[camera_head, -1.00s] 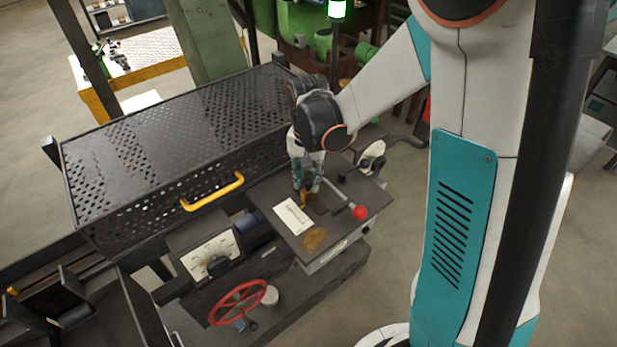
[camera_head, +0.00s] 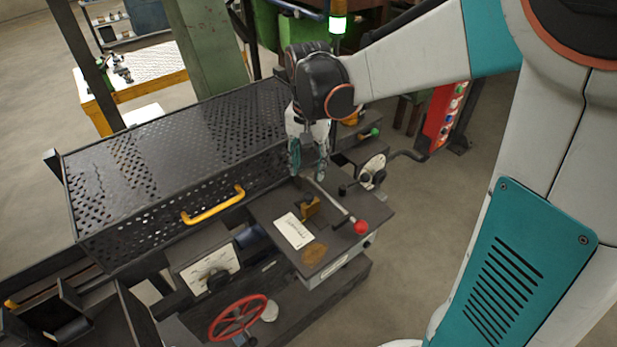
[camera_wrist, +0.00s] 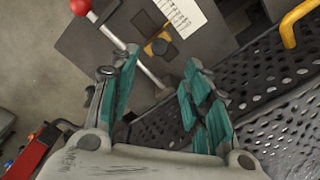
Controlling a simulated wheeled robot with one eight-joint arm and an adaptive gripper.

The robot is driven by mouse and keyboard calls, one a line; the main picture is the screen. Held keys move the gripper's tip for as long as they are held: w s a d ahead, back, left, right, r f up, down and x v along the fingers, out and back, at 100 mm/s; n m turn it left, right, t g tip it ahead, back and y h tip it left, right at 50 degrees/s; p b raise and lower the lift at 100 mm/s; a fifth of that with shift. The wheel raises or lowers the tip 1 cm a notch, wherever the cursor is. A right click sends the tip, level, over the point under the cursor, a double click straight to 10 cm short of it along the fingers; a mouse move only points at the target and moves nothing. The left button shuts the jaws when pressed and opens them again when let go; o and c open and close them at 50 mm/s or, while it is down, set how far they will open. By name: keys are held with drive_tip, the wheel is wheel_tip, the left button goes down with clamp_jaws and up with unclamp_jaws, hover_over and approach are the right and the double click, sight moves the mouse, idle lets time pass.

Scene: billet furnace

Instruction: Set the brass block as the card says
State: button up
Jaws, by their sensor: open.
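The brass block (camera_head: 310,209) sits on the dark plate (camera_head: 268,210), beside the white card (camera_head: 293,230); the card's writing is too small to read.
A lever with a red ball (camera_head: 360,227) crosses the plate close to the block. A perforated guard with a yellow handle (camera_head: 213,207) stands to the left. A red handwheel (camera_head: 238,318) and a dial (camera_head: 212,274) are in front. A brown patch (camera_head: 314,254) marks the plate.

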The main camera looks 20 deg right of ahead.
drive_tip(key=shift+r, duration=1.15)
drive_tip(key=s+f+n+t+b, duration=0.3)
drive_tip(key=s+f+b, duration=0.1)
drive_tip(key=s+b, duration=0.3)
drive_tip(key=s+f+n+t+b, duration=0.4)
drive_tip(key=s+f+b, duration=0.1)
drive_tip(key=s, duration=0.4)
drive_tip(key=shift+s+b, duration=0.15)
drive_tip(key=shift+b, duration=0.75)
drive_tip(key=shift+a+f, duration=0.1)
